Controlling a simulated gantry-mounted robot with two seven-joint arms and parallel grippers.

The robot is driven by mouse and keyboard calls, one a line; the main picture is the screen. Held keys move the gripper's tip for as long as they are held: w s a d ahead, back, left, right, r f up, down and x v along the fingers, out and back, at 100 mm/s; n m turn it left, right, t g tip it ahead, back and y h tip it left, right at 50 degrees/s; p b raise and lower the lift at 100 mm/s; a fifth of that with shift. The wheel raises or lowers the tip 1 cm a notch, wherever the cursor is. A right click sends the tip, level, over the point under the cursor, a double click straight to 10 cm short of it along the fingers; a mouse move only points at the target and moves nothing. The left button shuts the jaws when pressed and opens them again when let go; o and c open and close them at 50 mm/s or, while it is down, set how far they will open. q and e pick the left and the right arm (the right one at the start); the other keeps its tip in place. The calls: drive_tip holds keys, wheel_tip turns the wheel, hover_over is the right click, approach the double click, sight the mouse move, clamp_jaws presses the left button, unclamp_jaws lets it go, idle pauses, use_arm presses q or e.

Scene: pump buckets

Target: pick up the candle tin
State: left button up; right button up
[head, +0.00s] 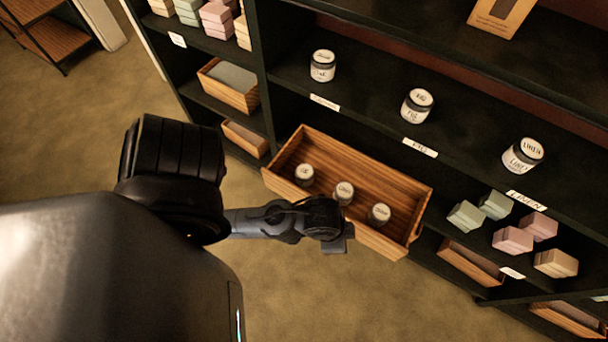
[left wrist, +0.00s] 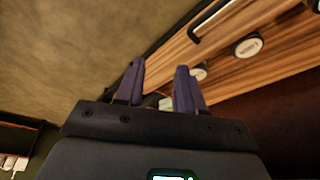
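Small candle tins with white lids stand in an open wooden bin: one at the left (head: 305,174), one in the middle (head: 344,192) and one at the right (head: 379,214). My left gripper (head: 340,238) is at the bin's near side, close to the middle and right tins; its fingers are hard to make out there. In the left wrist view the two fingers (left wrist: 159,86) are apart. A pale piece, perhaps a tin, shows low between them. One tin (left wrist: 248,46) lies to their right, another just beside the right finger, partly hidden. My right gripper is not in view.
The wooden bin (head: 418,190) juts out from a dark shelf unit. More tins (head: 322,66), (head: 417,105), (head: 522,155) stand on the shelf above it. Stacked soap blocks (head: 512,240) are at the right. A dark handle (left wrist: 208,22) shows by the wood. The floor in front is clear.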

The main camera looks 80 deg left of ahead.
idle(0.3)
use_arm(q)
drive_tip(key=o, duration=1.2)
drive_tip(key=shift+c, duration=0.2)
drive_tip(key=shift+a, duration=0.1)
